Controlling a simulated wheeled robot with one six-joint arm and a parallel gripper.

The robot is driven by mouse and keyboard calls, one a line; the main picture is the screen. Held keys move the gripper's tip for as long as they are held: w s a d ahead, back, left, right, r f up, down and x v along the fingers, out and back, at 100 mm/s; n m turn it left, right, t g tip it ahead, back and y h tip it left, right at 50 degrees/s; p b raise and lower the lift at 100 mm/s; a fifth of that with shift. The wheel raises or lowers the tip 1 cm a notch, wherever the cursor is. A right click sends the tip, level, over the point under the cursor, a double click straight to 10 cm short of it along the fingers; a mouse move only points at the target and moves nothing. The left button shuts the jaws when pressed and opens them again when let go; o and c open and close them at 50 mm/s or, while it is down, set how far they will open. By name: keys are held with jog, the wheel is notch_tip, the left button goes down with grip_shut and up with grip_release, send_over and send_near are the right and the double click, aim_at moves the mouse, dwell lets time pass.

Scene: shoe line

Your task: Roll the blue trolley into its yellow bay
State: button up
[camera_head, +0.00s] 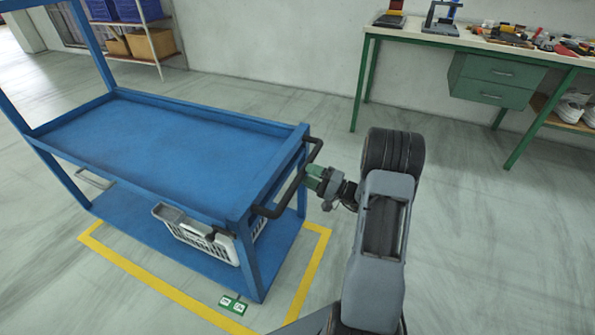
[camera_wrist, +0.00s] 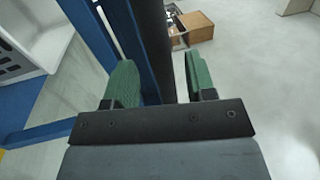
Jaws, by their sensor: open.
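The blue trolley (camera_head: 150,140) stands at the left in the head view, with a flat top shelf and a lower shelf. A dark handle (camera_head: 290,190) sticks out from its right end. The yellow bay outline (camera_head: 165,291) is on the floor around its near side and right end. A strip of floor shows between the trolley and these lines; the far side is hidden. My gripper (camera_head: 318,180) is at the handle, its green fingers open. In the wrist view the dark handle bar (camera_wrist: 153,50) lies between my fingers (camera_wrist: 161,84), beside a blue post; contact cannot be told.
A white crate (camera_head: 190,229) sits on the lower shelf. A green-and-white floor marker (camera_head: 233,304) lies by the near yellow line. A green-legged workbench (camera_head: 460,42) with tools stands at the back right, and a storage rack (camera_head: 148,45) at the back left. Floor between is clear.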

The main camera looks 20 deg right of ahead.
jog(key=shift+x, duration=2.25)
grip_shut()
